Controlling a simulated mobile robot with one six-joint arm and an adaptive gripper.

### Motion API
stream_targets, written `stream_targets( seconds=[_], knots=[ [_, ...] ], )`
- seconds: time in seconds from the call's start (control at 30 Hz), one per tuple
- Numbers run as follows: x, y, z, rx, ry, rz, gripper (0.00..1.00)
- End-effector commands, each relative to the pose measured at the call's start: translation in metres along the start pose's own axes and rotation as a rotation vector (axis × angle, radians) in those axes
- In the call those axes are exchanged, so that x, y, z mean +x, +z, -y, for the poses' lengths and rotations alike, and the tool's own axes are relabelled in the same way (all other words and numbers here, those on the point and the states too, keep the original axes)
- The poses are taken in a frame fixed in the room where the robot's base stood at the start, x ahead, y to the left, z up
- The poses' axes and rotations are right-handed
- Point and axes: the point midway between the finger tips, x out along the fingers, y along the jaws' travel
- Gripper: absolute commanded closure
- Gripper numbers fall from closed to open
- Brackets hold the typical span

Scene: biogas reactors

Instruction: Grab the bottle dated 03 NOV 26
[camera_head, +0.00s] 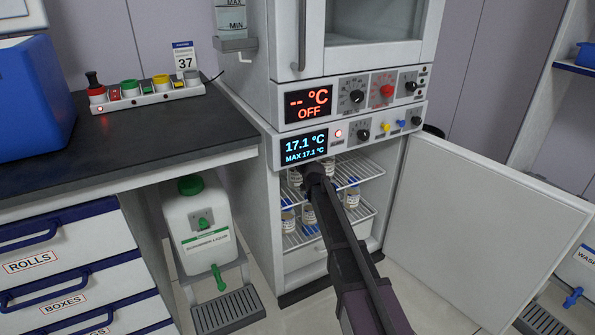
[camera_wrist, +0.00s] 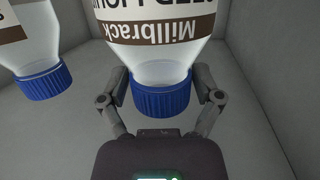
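In the wrist view, a clear bottle (camera_wrist: 160,62) with a blue cap (camera_wrist: 161,101) and a white and brown label fills the top centre, upside down in the picture. Part of "Millbrack" is readable; no date shows. My gripper (camera_wrist: 161,78) has one finger on each side of this bottle near its shoulder and cap. I cannot tell whether the fingers touch it. A second blue-capped bottle (camera_wrist: 40,75) is at the left, its label cut off. In the head view, my arm reaches into the open cabinet, and several small bottles (camera_head: 309,216) stand on the shelves. Their dates are unreadable.
The cabinet door (camera_head: 487,225) is swung open to the right. Wire shelves (camera_head: 363,212) hold the bottles. The display panel (camera_head: 306,148) is above the opening. A white canister (camera_head: 198,225) and a black-topped counter (camera_head: 120,135) are to the left.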

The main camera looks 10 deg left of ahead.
Motion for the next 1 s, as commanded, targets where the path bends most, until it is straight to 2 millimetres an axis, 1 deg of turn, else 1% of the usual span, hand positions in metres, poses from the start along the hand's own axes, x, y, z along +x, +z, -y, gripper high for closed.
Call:
stream_targets(
  seconds=[0.03,0.07,0.1,0.17,0.2,0.53,0.73,0.87,1.0],
  knots=[
    [0.000,0.000,0.000,0.000,0.000,0.000,0.51],
    [0.000,0.000,0.000,0.000,0.000,0.000,0.59],
    [0.000,0.000,0.000,0.000,0.000,0.000,0.71],
    [0.000,0.000,0.000,0.000,0.000,0.000,0.89],
    [0.000,0.000,0.000,0.000,0.000,0.000,0.94],
    [0.000,-0.002,0.000,0.001,0.000,0.000,0.94],
    [-0.002,-0.009,0.000,0.000,0.001,-0.001,0.94],
    [-0.020,-0.002,0.000,0.000,0.001,-0.001,0.94],
    [-0.044,0.003,0.001,0.000,0.001,-0.001,0.94]
  ],
)
